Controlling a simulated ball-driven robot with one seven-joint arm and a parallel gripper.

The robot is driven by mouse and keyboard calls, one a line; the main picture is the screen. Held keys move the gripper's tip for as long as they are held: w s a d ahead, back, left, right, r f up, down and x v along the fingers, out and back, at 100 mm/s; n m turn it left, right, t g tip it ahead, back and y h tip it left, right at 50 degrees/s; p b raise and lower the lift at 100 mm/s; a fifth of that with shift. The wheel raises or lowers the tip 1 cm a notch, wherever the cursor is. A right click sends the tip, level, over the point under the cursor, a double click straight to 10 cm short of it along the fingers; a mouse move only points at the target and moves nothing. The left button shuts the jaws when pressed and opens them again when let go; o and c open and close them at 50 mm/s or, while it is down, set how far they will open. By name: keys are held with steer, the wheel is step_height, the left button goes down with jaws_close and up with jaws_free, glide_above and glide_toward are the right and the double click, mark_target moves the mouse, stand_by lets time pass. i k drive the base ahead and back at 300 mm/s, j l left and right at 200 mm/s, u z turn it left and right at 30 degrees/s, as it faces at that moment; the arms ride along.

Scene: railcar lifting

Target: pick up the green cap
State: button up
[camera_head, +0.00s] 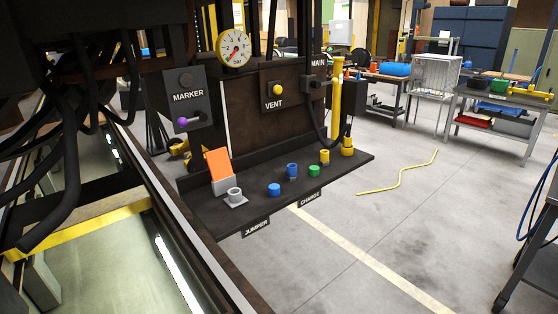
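The green cap (314,171) is a small, low round piece. It sits on a dark shelf (222,222) near the middle of the picture, behind the "CHARGE" label. A taller blue cylinder (292,171) stands just to its left, and a yellow cylinder (324,156) stands just behind it to the right. A low blue cap (274,189) lies further left. The green cap looks apart from its neighbours, and nothing covers it. My gripper does not show in this view, so its opening and contents cannot be seen.
A grey ring fitting (235,196) and an orange block (219,163) stand on the shelf's left part. Behind it rises a dark panel with a gauge (233,48) and VENT knob (278,90). Dark cables hang upper left. A yellow hose (400,176) lies on open floor at right.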

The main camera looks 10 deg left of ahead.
mark_target(314, 170)
steer(key=i+l+u, duration=0.1)
steer(key=i+u, duration=0.1)
steer(key=i, duration=1.35)
steer(key=i+u, duration=0.1)
steer(key=i, duration=1.35)
